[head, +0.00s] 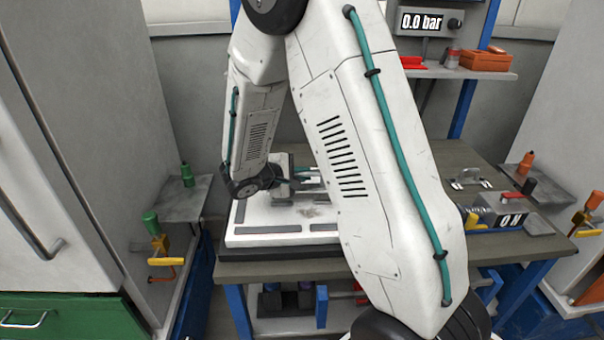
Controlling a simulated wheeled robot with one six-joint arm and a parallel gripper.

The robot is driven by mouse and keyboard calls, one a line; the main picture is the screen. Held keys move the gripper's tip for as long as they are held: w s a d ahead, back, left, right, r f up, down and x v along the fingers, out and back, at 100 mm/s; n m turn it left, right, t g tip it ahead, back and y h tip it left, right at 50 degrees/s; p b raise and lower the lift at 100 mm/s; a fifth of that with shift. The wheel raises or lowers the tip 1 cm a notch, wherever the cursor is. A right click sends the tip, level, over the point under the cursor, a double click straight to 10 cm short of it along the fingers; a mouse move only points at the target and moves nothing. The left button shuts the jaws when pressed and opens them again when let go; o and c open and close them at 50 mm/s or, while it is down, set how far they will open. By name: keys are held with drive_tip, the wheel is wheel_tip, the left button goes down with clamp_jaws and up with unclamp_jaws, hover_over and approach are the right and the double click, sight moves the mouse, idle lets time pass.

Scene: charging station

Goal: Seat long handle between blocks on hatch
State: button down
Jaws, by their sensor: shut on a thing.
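The hatch is a white, scuffed square panel (262,217) with dark strips along its edges, lying on the workbench. My gripper (303,180) is low over the back part of the panel, partly hidden behind my own forearm. It is shut on what looks like the long handle, of which only a small grey part shows at the jaws. The blocks cannot be made out clearly. My arm hides the right part of the panel, so I cannot tell whether the handle touches it.
The workbench (470,247) holds a small plate with a metal handle (468,180) and a grey device reading "0 N" (511,219) at right. Cabinets with valves flank the bench.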

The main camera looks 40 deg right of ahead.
drive_tip(key=shift+f, duration=1.25)
drive_tip(key=c, duration=1.4)
unclamp_jaws()
drive_tip(key=shift+o, duration=0.2)
drive_tip(key=shift+a, duration=0.1)
drive_tip(key=v, duration=0.7)
drive_tip(key=shift+a+r, duration=0.2)
drive_tip(key=shift+a, duration=0.1)
